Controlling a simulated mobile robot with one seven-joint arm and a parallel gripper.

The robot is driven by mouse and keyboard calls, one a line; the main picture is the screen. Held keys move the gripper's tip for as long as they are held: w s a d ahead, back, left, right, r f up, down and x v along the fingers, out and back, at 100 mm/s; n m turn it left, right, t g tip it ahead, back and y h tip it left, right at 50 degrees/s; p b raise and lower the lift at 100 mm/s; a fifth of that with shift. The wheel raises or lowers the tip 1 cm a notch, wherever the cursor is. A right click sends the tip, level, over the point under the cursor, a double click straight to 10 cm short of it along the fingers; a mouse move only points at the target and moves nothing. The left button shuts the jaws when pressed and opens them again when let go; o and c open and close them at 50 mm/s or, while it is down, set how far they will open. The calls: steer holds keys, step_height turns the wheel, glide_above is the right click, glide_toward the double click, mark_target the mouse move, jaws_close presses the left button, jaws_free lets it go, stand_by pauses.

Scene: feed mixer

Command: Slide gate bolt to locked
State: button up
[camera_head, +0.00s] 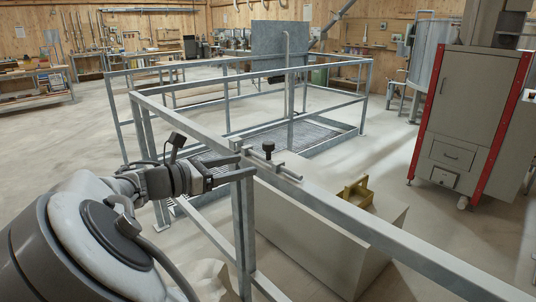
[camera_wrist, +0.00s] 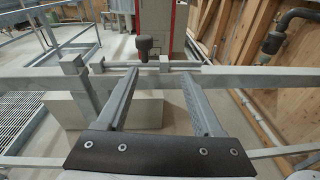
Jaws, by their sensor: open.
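The gate bolt is a grey metal rod (camera_head: 287,172) lying along the top rail of the grey railing (camera_head: 345,213), with an upright black knob (camera_head: 268,148). In the wrist view, the bolt rod (camera_wrist: 117,65) runs across the picture and the black knob (camera_wrist: 147,44) stands beyond my fingertips, between them in the picture. A square post top (camera_wrist: 71,63) is left of the bolt. My gripper (camera_head: 240,166) is open and empty, beside the rail and short of the knob; its two fingers also show in the wrist view (camera_wrist: 162,74).
A pale box-shaped block (camera_head: 310,235) with a yellow-brown bracket (camera_head: 356,192) on it stands beyond the rail. A cabinet with red edges (camera_head: 465,120) is at the right. A grated platform (camera_head: 300,134) lies inside the railing. Open floor is at the left.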

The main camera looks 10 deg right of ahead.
mark_target(269, 153)
steer(key=w+d+n+t+b, duration=0.1)
steer(key=w+d+b, duration=0.3)
steer(key=w+d, duration=0.5)
steer(key=shift+w+d+r+t+h+b, duration=0.3)
steer(key=shift+d+r+t, duration=0.1)
steer(key=shift+d, duration=0.7)
jaws_close()
stand_by(0.9)
